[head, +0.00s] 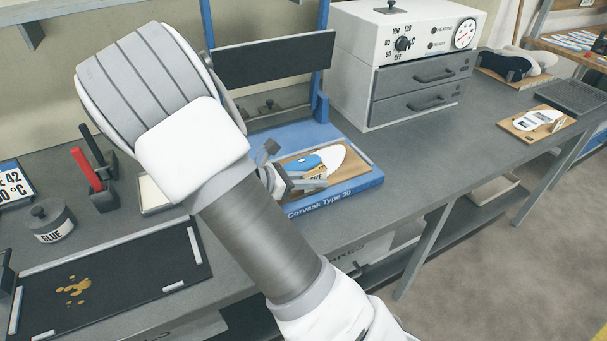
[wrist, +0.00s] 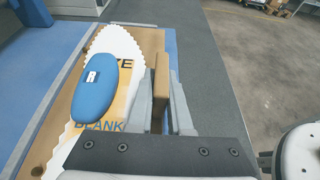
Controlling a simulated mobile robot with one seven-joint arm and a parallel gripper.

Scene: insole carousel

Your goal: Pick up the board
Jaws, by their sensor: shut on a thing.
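The board (wrist: 151,42) is a tan wooden plate with a white zigzag-edged insole blank (wrist: 118,42) and a blue oval pad (wrist: 94,85) on top. In the head view the board (head: 338,171) lies on the blue press base (head: 352,187) labelled Corvask Type 30. My gripper (wrist: 161,95) is shut on a wooden upright tab at the board's edge, one finger on each side. In the head view my gripper (head: 303,180) is at the board's front part, and my arm hides some of the press base. I cannot tell any gap under the board.
A dark plate (head: 272,60) stands upright behind the press. A white oven (head: 405,50) with drawers stands to the right. Another board (head: 516,127) lies further right on the bench. A glue pot (head: 51,222), a red-handled tool (head: 86,168) and a black tray (head: 120,285) are at left.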

